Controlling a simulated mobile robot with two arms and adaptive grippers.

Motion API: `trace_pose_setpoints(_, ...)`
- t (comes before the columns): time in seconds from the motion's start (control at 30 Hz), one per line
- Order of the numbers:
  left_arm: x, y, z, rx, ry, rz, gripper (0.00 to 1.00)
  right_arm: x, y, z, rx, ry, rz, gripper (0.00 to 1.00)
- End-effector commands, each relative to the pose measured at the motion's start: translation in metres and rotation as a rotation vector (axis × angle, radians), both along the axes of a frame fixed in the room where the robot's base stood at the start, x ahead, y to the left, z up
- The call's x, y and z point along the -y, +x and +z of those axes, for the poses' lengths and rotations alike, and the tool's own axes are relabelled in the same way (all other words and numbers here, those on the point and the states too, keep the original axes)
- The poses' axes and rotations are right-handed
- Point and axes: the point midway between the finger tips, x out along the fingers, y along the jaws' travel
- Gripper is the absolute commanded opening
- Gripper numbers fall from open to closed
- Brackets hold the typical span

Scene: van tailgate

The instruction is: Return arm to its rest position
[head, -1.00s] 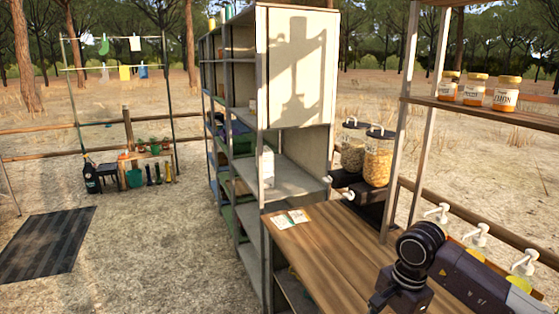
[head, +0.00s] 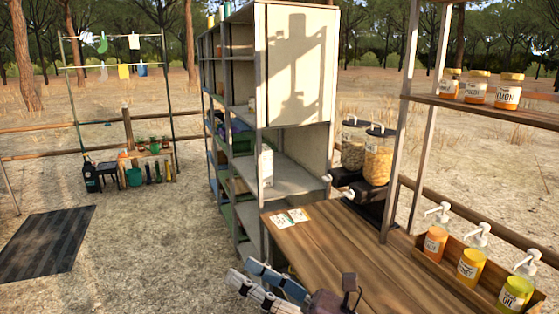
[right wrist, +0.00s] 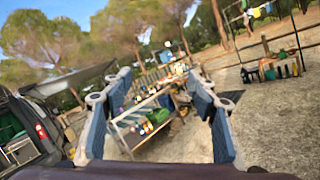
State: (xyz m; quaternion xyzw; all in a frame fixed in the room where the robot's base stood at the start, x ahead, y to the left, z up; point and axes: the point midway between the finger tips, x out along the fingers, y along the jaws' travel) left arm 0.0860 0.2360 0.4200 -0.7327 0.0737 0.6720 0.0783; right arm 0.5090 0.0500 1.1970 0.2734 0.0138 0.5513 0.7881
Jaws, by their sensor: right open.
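My right gripper (head: 243,269) is at the bottom of the head view, in front of the left edge of the wooden counter (head: 345,255) in the picture. Its fingers point left. In the right wrist view the two blue-grey fingers of the gripper (right wrist: 158,76) stand wide apart with nothing between them, so it is open and empty. My left gripper is in neither view.
A tall grey shelf unit (head: 292,90) stands beside the counter. Pump bottles in a wooden rack (head: 428,262) and jars on a shelf (head: 500,108) are at the right. Open ground with a dark mat (head: 45,243) lies left. A van (right wrist: 32,130) shows in the right wrist view.

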Motion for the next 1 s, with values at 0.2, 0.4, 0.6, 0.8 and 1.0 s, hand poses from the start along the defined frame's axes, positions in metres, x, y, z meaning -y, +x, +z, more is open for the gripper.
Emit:
trace_pose_setpoints(0.2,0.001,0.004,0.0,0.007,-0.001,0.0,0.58,0.087,0.046,0.009,-0.478,0.548,-0.262,0.54)
trace_pose_setpoints(0.4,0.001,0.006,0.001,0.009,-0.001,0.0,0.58,0.181,0.06,-0.068,-0.939,1.003,-0.527,0.54)
trace_pose_setpoints(0.6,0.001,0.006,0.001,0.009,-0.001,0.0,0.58,0.246,0.011,-0.191,-1.395,1.402,-0.836,0.54)
trace_pose_setpoints(0.8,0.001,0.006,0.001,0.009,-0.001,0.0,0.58,0.265,-0.084,-0.288,-1.756,1.68,-1.152,0.54)
trace_pose_setpoints(1.0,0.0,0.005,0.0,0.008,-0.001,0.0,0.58,0.262,-0.169,-0.334,-1.979,1.821,-1.411,0.54)
